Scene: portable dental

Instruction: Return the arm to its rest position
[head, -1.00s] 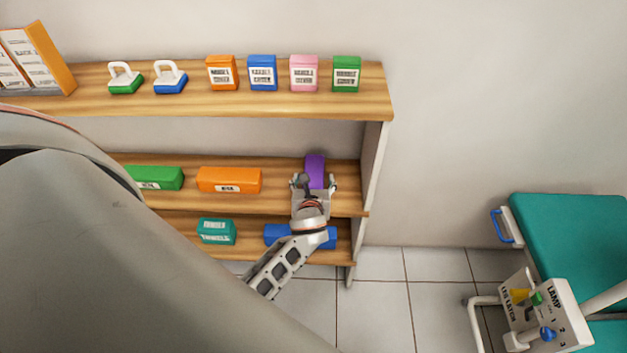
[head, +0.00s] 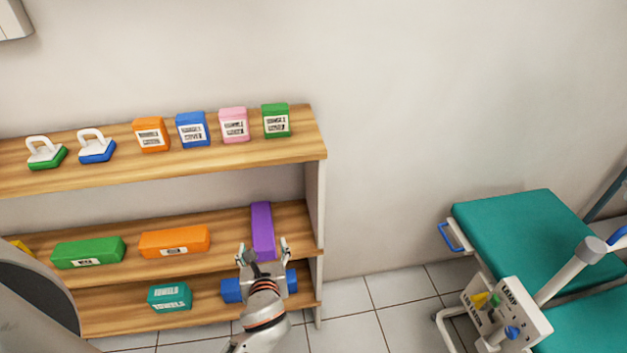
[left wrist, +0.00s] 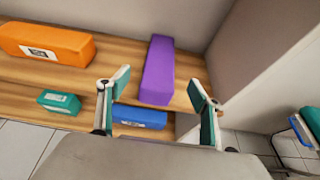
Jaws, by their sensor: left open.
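My left gripper (head: 264,254) is open and empty in front of the wooden shelf. In the head view its fingertips are near the front end of a purple box (head: 262,225) on the middle shelf. In the left wrist view the open fingers (left wrist: 160,95) stand apart, and the purple box (left wrist: 157,70) lies beyond them, not gripped. A blue box (head: 232,291) on the lower shelf is partly hidden behind my gripper. My right gripper is not in view.
The middle shelf also holds an orange box (head: 174,241) and a green box (head: 88,252). A teal towels box (head: 170,297) is on the lower shelf. The shelf's side panel (head: 315,215) is right of my gripper. A teal dental chair (head: 530,235) stands further right, with clear floor between.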

